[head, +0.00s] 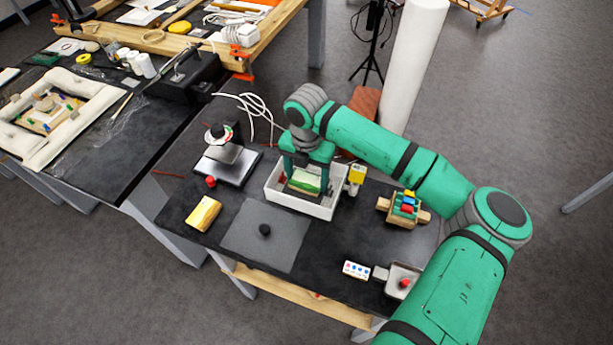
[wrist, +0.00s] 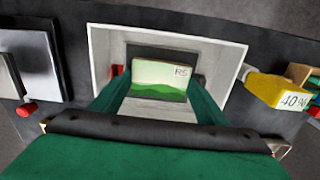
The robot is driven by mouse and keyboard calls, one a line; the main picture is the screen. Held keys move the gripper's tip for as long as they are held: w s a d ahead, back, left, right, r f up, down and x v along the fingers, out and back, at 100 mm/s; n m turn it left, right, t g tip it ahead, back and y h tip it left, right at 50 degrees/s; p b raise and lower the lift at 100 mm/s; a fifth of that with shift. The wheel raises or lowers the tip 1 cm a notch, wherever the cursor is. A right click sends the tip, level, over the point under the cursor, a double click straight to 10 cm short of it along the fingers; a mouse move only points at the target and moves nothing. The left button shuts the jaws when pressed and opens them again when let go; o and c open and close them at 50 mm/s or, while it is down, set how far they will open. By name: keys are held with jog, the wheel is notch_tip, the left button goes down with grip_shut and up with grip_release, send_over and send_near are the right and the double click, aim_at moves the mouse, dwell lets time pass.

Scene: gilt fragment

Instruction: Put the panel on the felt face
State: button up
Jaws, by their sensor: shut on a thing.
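The panel (head: 308,180) is a small picture with green hills under a pale sky. It also shows in the wrist view (wrist: 158,80), with the letters RS at its upper right. My gripper (head: 305,176) is shut on it, with a green finger at each side, inside or just above the white open-topped bin (head: 293,206). Whether the panel touches the bin floor cannot be told. A dark surface (wrist: 160,51) shows behind the panel's top edge. A flat grey mat (head: 245,240) with a black knob lies in front; I cannot tell which surface is the felt face.
A gold block (head: 203,214) lies left of the mat. A stand on a metal plate (head: 227,165) is left of the bin. A yellow 40% block (head: 356,175) stands close right of it, then a wooden rack (head: 404,208). A small tray (head: 402,281) is at the front right.

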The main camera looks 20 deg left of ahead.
aim_at(306, 181)
jog(key=shift+f, duration=0.1)
jog(key=o, duration=1.1)
jog(key=shift+o, duration=0.2)
notch_tip(306, 181, up, 12)
